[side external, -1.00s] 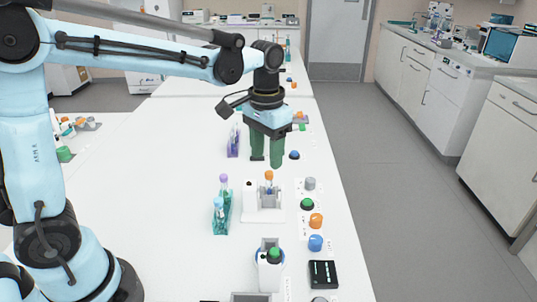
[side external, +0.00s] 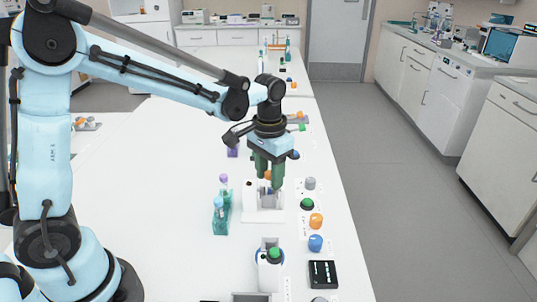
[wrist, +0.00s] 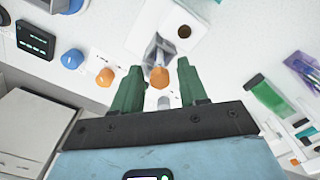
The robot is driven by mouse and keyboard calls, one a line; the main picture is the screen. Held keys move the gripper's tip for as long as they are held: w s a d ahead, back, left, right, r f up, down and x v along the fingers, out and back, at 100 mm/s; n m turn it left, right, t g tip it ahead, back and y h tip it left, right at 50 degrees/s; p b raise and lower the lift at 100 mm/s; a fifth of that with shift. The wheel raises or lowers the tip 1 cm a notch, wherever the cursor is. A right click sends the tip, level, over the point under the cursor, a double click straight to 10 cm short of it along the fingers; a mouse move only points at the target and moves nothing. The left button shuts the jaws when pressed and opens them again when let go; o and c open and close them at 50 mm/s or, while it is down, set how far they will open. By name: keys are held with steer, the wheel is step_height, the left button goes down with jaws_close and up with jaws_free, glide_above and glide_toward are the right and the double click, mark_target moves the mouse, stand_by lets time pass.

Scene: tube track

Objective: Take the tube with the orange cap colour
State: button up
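The orange-capped tube stands upright in a white holder. In the side view its orange cap (side external: 268,175) shows between the green fingers of my gripper (side external: 268,182). In the wrist view the orange cap (wrist: 159,77) lies between the two fingertips of my gripper (wrist: 160,69), with a gap on each side. My gripper is open, pointing down over the holder. The white holder (side external: 264,215) has a block with a dark hole (wrist: 183,31) beside the tube slot. The tube's body is mostly hidden.
Green (side external: 307,204), orange (side external: 316,221) and blue (side external: 315,243) round knobs line the right edge, near a black box (side external: 323,274). Another holder with a green cap (side external: 274,253) is in front.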

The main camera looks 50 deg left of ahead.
jaws_close()
steer(key=shift+r, duration=0.1)
steer(key=shift+r, duration=0.5)
step_height(320, 180, up, 3)
steer(key=shift+r, duration=0.1)
steer(key=s+d+r, duration=0.6)
steer(key=d, duration=0.3)
steer(key=shift+s+d+r, duration=0.3)
steer(key=shift+a, duration=0.1)
